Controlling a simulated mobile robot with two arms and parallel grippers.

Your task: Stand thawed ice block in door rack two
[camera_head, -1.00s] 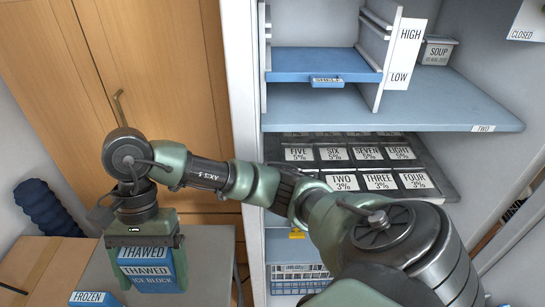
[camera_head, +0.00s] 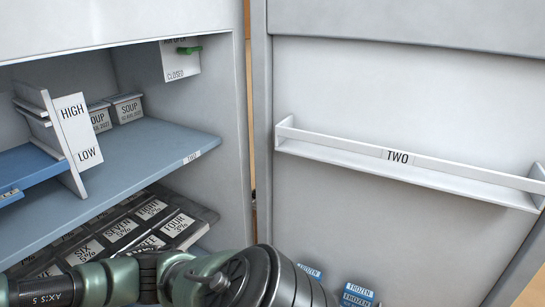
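Door rack two (camera_head: 397,157) is a white shelf with a low front rail on the inside of the open door at right. It is labelled TWO and looks empty along the part I see. Neither gripper is in view. One of my arms crosses the bottom edge, but its gripper end is outside the picture on the left. The thawed ice block is not in view.
The cabinet at left has shelf two (camera_head: 150,158), SOUP tubs (camera_head: 127,107), a HIGH/LOW divider (camera_head: 78,130) and dark labelled trays (camera_head: 120,228). The space before the rack is clear.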

